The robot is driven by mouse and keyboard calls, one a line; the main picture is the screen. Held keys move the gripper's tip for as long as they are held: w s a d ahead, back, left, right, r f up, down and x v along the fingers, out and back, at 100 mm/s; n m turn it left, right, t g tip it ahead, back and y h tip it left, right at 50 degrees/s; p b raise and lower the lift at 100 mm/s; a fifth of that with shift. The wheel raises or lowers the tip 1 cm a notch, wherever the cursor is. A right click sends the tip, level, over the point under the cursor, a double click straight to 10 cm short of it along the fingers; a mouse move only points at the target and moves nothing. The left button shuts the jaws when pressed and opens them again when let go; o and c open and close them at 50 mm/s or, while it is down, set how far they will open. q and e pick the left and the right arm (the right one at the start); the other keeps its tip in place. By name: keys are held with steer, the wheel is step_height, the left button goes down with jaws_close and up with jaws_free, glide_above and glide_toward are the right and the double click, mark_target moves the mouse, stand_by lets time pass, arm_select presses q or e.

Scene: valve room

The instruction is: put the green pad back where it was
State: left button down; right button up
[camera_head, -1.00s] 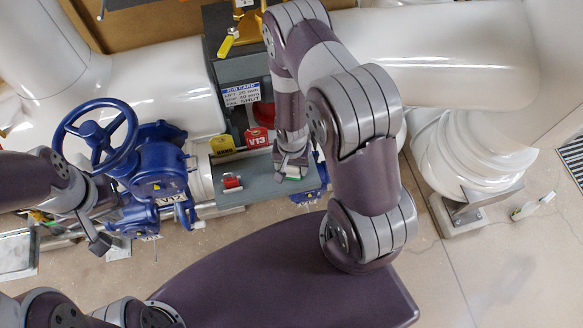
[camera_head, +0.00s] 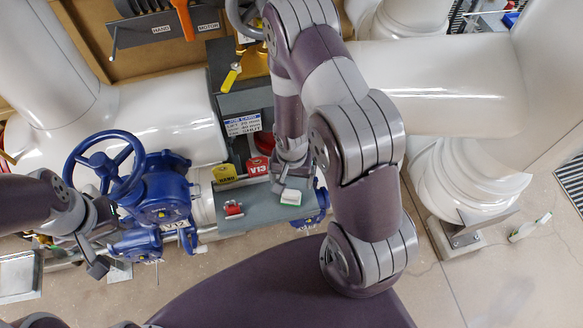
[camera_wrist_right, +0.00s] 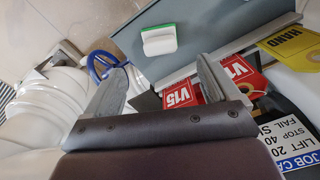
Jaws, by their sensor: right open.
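The green pad (camera_head: 291,197), a small block with a white face and a green edge, lies on the grey shelf (camera_head: 262,209) near its right end. In the right wrist view the pad (camera_wrist_right: 159,41) rests on the grey surface beyond my fingertips, clear of them. My right gripper (camera_head: 290,170) is open and empty, just behind the pad in the head view; its spread fingers also show in the wrist view (camera_wrist_right: 155,72). My left gripper (camera_head: 96,264) hangs by the blue valve at the left; its jaw opening is not clear.
A red item (camera_head: 233,209) sits on the shelf's left part. A yellow tag (camera_head: 225,173) and a red V13 tag (camera_head: 258,166) stand behind the shelf. The blue handwheel valve (camera_head: 158,190) is at left. A white-and-green item (camera_head: 530,228) lies on the floor at right.

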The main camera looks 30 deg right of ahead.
step_height(320, 180, up, 12)
steer(key=r+n, duration=0.1)
steer(key=n, duration=0.2)
step_height(320, 180, up, 9)
steer(key=n+t, duration=0.1)
steer(key=n, duration=0.3)
glide_above(288, 189)
steer(key=s+a, duration=0.2)
steer(key=s, duration=0.4)
steer(key=shift+w+r+p, duration=0.15)
steer(key=shift+r+p, duration=0.05)
steer(key=shift+p, duration=0.15)
steer(key=shift+w, duration=0.1)
